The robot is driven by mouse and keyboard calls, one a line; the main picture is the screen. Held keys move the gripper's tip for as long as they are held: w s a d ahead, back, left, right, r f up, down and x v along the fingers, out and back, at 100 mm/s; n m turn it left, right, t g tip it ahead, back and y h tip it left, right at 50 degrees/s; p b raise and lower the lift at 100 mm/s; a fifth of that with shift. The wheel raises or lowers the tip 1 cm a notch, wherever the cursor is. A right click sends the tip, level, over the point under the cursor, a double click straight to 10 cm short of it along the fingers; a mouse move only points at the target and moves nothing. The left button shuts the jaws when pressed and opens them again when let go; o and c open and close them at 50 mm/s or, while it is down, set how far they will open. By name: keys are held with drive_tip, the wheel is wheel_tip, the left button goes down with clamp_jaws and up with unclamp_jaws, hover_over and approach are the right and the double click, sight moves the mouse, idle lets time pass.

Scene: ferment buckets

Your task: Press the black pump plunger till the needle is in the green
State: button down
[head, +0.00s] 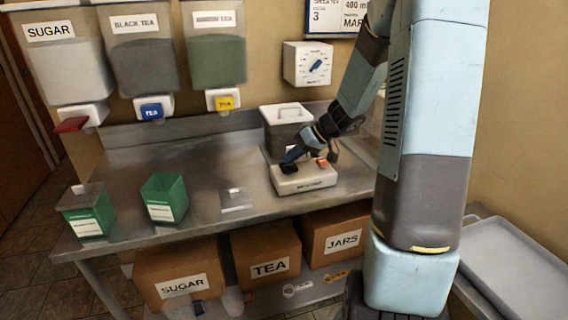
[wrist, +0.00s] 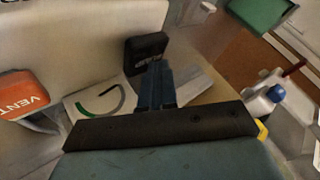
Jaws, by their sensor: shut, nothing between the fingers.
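The pump is a pale box (head: 305,181) on the steel counter, with a black plunger (head: 289,169) at its left and an orange-red vent button (head: 323,162) at its right. In the wrist view the black plunger (wrist: 147,48) stands just beyond my shut, empty gripper (wrist: 155,68). The fingertips overlap its near edge; I cannot tell whether they touch it. The gauge (wrist: 98,105) shows a green arc and a dark arc, partly hidden by my gripper; I cannot make out the needle. The orange VENT button (wrist: 22,94) is at left. In the head view my gripper (head: 289,157) is over the plunger.
A lidded bucket (head: 287,122) stands behind the pump. Two green tins (head: 165,197) and a small metal plate (head: 236,200) are on the counter (head: 215,165) to the left. Dispensers (head: 216,60) and a dial timer (head: 308,64) hang on the wall. Cardboard boxes (head: 265,255) sit below.

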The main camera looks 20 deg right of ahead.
sight(292, 165)
drive_tip(key=shift+f, duration=0.65)
idle(0.7)
idle(0.3)
drive_tip(key=shift+r, duration=2)
drive_tip(key=shift+r, duration=0.1)
drive_tip(key=shift+r, duration=2.4)
